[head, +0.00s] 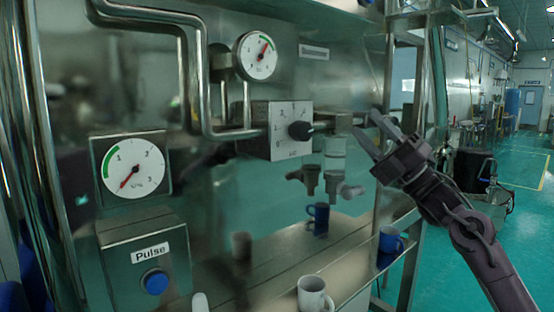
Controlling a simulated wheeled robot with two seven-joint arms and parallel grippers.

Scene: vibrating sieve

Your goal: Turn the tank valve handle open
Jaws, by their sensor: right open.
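A black knob (299,131) sits on a square white dial plate (284,143) fixed to the steel machine front. Below it hang dark tap-like fittings (311,178), with a pale grey cylindrical piece (350,191) beside them. I cannot tell for sure which of these is the tank valve handle, and some may be reflections in the steel. My right gripper (366,125) is open and empty. In the picture it is to the right of the knob and above the fittings, apart from both. My left gripper is not in view.
Two gauges, one upper (256,57) and one at left (134,168), sit on the steel panel with a bent pipe (196,75). A box with a blue Pulse button (155,282) is lower left. A white mug (312,294) and a blue mug (390,240) stand on the ledge.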

